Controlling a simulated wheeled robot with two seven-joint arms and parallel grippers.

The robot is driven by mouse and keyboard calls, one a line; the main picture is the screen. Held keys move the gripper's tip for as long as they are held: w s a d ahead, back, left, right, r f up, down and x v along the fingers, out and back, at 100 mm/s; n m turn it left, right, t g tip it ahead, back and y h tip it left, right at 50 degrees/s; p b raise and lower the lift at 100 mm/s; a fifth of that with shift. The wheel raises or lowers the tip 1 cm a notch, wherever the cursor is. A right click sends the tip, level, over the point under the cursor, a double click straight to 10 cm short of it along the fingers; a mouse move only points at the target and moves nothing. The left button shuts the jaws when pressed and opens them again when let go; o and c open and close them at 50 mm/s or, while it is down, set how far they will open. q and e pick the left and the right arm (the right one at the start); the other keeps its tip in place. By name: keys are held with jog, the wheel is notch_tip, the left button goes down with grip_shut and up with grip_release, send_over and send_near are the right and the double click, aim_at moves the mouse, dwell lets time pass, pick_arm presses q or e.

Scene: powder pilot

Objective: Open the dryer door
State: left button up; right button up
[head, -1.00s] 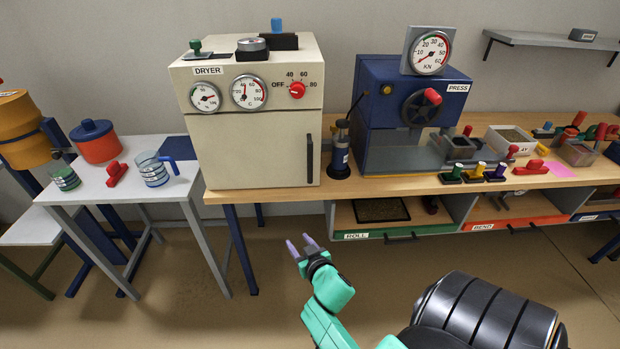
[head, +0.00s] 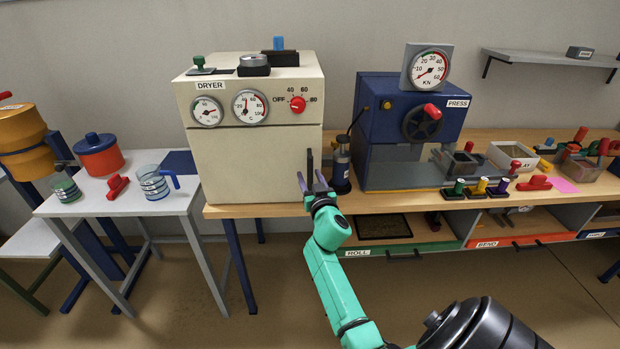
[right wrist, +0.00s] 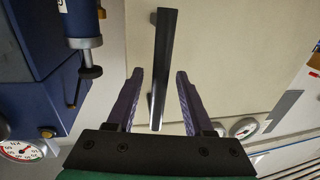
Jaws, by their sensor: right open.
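The cream dryer (head: 250,155) stands on the wooden bench, its front door shut. Its dark vertical handle (head: 309,168) is at the right edge of the door, partly hidden behind my right gripper in the head view. My right gripper (head: 313,182) is open at the lower part of the handle. In the right wrist view the handle (right wrist: 165,60) runs between the two purple fingers (right wrist: 157,100), with a gap on each side. The dryer door (right wrist: 220,50) fills the background there. My left gripper is not in view.
The blue press (head: 395,130) stands right of the dryer, with a dark blue hand tool (head: 341,170) upright between them, close to my right gripper. A side table (head: 130,198) with a red pot (head: 100,158) and jugs is at left. Floor in front is clear.

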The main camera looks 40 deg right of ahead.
grip_shut()
dwell(1.5)
